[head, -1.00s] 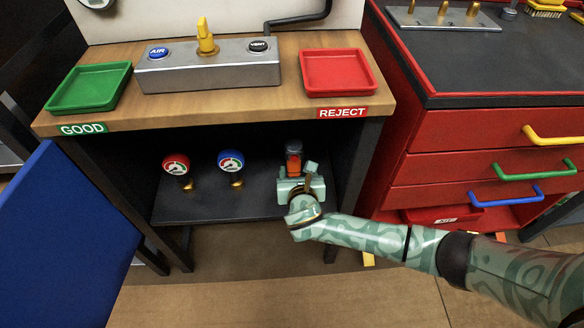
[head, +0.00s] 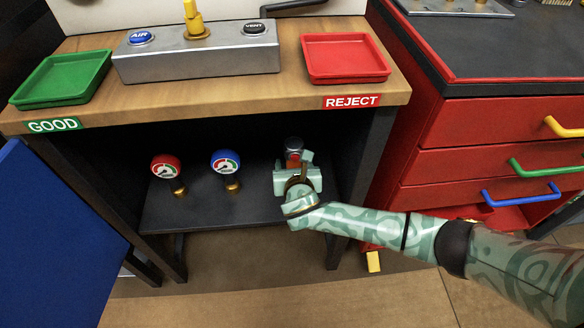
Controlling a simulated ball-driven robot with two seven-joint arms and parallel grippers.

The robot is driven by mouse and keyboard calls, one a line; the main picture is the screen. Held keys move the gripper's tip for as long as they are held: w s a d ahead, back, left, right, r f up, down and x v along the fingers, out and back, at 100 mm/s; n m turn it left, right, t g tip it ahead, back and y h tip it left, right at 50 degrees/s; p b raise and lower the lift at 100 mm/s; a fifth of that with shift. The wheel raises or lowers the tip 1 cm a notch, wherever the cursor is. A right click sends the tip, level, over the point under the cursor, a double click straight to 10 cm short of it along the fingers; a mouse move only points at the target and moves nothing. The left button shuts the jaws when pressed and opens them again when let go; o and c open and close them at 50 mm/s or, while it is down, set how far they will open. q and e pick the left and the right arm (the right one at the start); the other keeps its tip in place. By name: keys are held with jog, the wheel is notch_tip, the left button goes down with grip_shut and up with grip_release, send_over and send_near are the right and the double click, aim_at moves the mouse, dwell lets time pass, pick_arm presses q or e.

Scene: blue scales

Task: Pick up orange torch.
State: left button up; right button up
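The orange torch (head: 293,154) stands on the dark lower shelf, at its right side under the REJECT label. It has a grey top and an orange-red part below; its lower part is hidden behind my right gripper. My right gripper (head: 297,168) reaches in from the right and is right in front of the torch, overlapping it in the head view. Its fingers are mostly hidden by its own body, so I cannot tell whether they touch or hold the torch. My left gripper is not in view.
A red gauge (head: 165,167) and a blue gauge (head: 225,163) stand on the shelf (head: 215,210) to the left. The wooden bench top (head: 290,95) hangs above, with a green tray (head: 62,80) and a red tray (head: 345,60). Red drawers (head: 475,150) stand on the right.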

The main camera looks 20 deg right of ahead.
jog(key=shift+w, duration=0.15)
jog(key=c, duration=1.3)
jog(key=shift+r, duration=0.15)
